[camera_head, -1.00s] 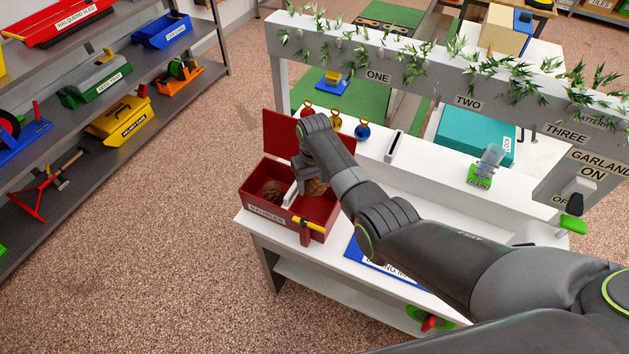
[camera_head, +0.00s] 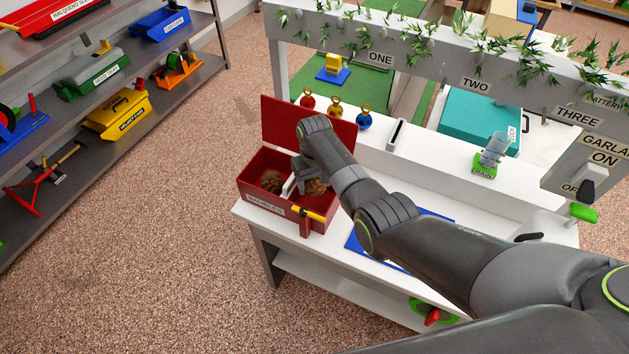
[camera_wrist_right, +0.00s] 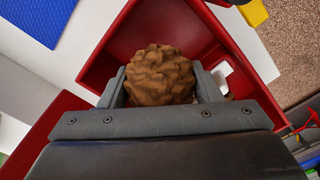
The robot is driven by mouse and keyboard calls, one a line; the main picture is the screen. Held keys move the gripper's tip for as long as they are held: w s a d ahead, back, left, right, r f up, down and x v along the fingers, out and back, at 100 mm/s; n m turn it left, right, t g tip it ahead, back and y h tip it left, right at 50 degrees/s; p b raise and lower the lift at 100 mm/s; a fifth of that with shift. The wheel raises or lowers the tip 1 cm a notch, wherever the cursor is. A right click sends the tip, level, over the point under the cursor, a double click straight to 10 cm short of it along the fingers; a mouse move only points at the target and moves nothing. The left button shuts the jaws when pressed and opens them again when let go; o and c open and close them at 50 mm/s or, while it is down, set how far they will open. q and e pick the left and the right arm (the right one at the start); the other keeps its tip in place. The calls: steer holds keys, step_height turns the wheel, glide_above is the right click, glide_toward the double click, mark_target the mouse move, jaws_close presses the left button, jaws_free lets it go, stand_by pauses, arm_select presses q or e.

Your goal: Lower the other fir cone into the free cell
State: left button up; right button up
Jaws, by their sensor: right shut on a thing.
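A red box (camera_head: 262,199) with its lid raised at the back stands on the left end of the white bench. A white divider (camera_head: 289,184) splits it into two cells. One brown fir cone (camera_head: 271,181) lies in the left cell. The other fir cone (camera_head: 316,187) is at the right cell, partly hidden by my right gripper (camera_head: 304,187). In the right wrist view this cone (camera_wrist_right: 160,75) is between the two fingers (camera_wrist_right: 160,88), which are shut on it, with red walls around it. Whether it touches the floor of the cell I cannot tell. My left gripper is not in view.
A yellow-ended latch (camera_head: 307,214) is on the box front. Red, yellow and blue baubles (camera_head: 336,108) stand behind the lid. A blue mat (camera_head: 357,247) lies right of the box, partly under my arm. A garlanded beam (camera_head: 430,58) spans the back.

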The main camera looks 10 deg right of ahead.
steer(key=shift+f+b, duration=1.15)
steer(key=shift+f, duration=0.5)
steer(key=shift+f+b, duration=2.05)
steer(key=shift+f, duration=0.45)
stand_by(0.5)
steer(key=o, duration=1)
step_height(320, 180, up, 7)
steer(key=shift+f+p, duration=0.1)
steer(key=shift+p, duration=0.35)
step_height(320, 180, up, 11)
steer(key=b, duration=0.1)
glide_above(315, 206)
steer(key=shift+f, duration=0.2)
